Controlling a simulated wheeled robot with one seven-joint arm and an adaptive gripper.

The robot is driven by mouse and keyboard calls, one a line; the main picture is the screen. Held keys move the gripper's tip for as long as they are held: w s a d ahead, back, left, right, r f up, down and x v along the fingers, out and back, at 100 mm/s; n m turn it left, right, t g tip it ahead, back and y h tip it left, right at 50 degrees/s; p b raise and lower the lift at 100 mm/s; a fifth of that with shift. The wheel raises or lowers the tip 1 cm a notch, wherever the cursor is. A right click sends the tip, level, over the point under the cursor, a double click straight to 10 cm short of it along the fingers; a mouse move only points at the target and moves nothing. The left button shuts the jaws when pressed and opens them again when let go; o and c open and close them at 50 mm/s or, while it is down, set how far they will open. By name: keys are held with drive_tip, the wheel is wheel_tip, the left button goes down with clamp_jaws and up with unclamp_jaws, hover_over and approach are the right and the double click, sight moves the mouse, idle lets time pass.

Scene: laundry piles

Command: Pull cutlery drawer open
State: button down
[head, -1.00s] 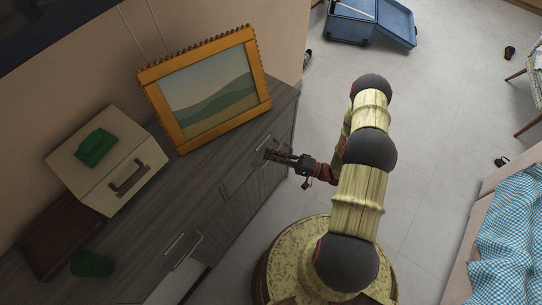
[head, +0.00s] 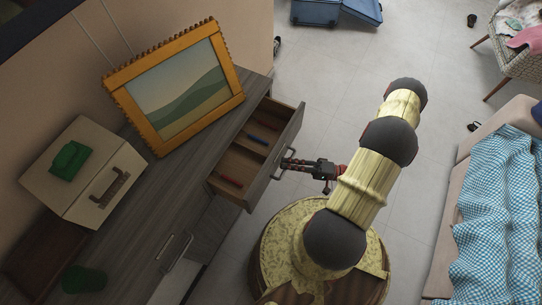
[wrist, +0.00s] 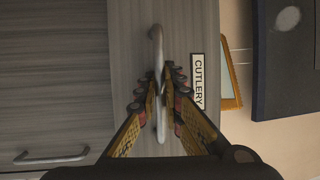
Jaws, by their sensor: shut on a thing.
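The cutlery drawer (head: 222,189) stands open in the head view, pulled out of the grey wooden cabinet. Red and blue handled pieces lie inside it. My gripper (head: 287,163) is at the drawer's front, shut on its metal bar handle (head: 280,174). In the wrist view the handle (wrist: 158,45) passes between the two fingers of my gripper (wrist: 168,90). A white label reading CUTLERY (wrist: 198,81) is on the drawer front beside it. The fingers hide part of the handle.
A framed picture (head: 226,58), a cream box (head: 50,187) with a green item (head: 69,160) and a green cup (head: 84,279) stand on the cabinet. Another handle (head: 177,253) is lower left.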

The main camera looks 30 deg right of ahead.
drive_tip(key=s+d, duration=0.4)
drive_tip(key=s, duration=0.2)
drive_tip(key=shift+s, duration=0.3)
drive_tip(key=shift+f, duration=0.1)
drive_tip(key=c, duration=1.9)
unclamp_jaws()
drive_tip(key=v, duration=1.2)
drive_tip(key=shift+a, duration=0.1)
